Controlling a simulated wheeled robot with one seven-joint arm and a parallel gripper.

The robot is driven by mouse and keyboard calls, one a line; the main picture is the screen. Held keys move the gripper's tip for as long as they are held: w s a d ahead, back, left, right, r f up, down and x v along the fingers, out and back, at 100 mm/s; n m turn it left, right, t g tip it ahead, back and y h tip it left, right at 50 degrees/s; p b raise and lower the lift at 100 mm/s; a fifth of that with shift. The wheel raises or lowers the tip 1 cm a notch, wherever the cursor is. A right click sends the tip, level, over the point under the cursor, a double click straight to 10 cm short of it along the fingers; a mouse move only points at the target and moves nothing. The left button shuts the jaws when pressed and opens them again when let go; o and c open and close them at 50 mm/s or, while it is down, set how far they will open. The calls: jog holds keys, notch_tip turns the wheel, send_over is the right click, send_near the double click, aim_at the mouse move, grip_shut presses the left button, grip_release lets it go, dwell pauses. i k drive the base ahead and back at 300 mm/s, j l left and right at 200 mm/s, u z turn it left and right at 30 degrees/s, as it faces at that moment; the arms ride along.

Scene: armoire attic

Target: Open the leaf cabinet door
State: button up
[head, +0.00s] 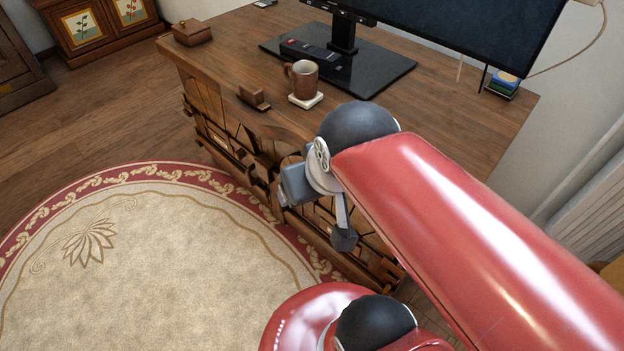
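A wooden cabinet (62,36) with framed plant pictures on its front stands at the far top left. My red arm reaches in from the lower right, with grey end parts (310,190) beside the desk front, far from the cabinet. I cannot make out the fingers clearly or whether they are open or shut.
A wooden desk (225,55) with a carved front stands between my arm and the wall. It holds a mug (302,78), a small box (192,33) and a monitor (450,30). A round rug (150,260) and bare wooden floor (110,110) lie clear at left.

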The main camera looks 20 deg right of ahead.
aim_at(80, 26)
jog(key=i+j, duration=0.1)
jog(key=j, duration=0.5)
jog(key=i+j+u, duration=0.2)
jog(key=i+j, duration=0.2)
jog(key=i+j+u, duration=0.15)
jog(key=i+j, duration=0.15)
jog(key=i, duration=0.25)
jog(key=i+j+u, duration=0.2)
jog(key=i, duration=0.3)
jog(key=i+j+u, duration=0.2)
jog(key=i, duration=0.35)
jog(key=i+z, duration=0.1)
jog(key=i, duration=0.45)
jog(key=i+j, duration=0.1)
jog(key=i, duration=0.5)
jog(key=i+z, duration=0.15)
jog(key=i, duration=0.4)
jog(key=i+j+z, duration=0.1)
jog(key=i, duration=0.5)
jog(key=i+l, duration=0.1)
jog(key=i, duration=0.45)
jog(key=i+l, duration=0.15)
jog(key=i, duration=0.4)
jog(key=i+l, duration=0.1)
jog(key=i, duration=0.5)
jog(key=i+l+u, duration=0.2)
jog(key=i, duration=0.25)
